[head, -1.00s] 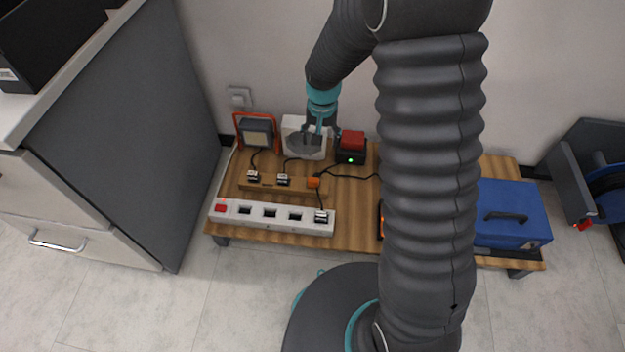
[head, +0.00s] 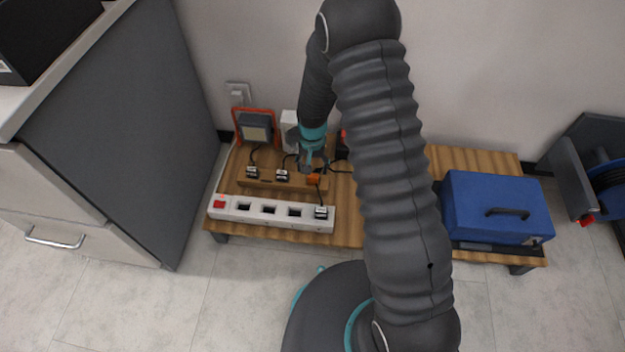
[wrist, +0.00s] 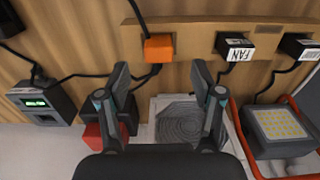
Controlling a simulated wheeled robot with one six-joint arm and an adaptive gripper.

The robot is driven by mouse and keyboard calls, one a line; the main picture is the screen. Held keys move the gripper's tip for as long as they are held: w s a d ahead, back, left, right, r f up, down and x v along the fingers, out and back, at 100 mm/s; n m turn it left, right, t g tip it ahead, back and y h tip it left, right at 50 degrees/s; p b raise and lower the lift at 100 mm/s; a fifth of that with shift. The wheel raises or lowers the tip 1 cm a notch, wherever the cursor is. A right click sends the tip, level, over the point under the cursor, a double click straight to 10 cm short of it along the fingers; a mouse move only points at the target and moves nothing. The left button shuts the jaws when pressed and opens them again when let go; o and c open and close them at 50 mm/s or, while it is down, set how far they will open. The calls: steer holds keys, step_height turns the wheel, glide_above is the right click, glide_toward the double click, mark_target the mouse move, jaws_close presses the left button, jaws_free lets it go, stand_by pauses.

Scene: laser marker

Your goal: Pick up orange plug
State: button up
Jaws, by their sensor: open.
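The orange plug (head: 313,179) sits at the right end of a wooden strip on the low wooden table, with a black cable. It also shows in the wrist view (wrist: 159,48), upper middle, on the strip's edge. My gripper (head: 310,169) is just behind and above the plug in the head view. In the wrist view my gripper (wrist: 160,75) has its two fingers spread, with the plug beyond the tips and roughly centred between them. The fingers are apart from the plug and hold nothing.
Two black plugs with white labels, one reading FAN (wrist: 234,46), sit along the same strip (wrist: 190,38). A white power strip (head: 270,214) lies in front. An orange-framed lamp (head: 256,128) stands behind. A blue box (head: 495,205) is at the right.

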mark_target(313, 175)
steer(key=shift+f, duration=2.7)
jaws_close()
steer(key=shift+r, duration=0.1)
steer(key=shift+r, duration=0.55)
steer(key=r, duration=0.1)
steer(key=d+r, duration=0.1)
steer(key=r, duration=0.1)
steer(key=shift+s+r, duration=0.1)
steer(key=shift+r, duration=0.15)
steer(key=s+d+r, duration=0.3)
steer(key=d+r, duration=0.3)
steer(key=d, duration=0.4)
steer(key=shift+d+r, duration=0.15)
steer(key=shift+d, duration=0.05)
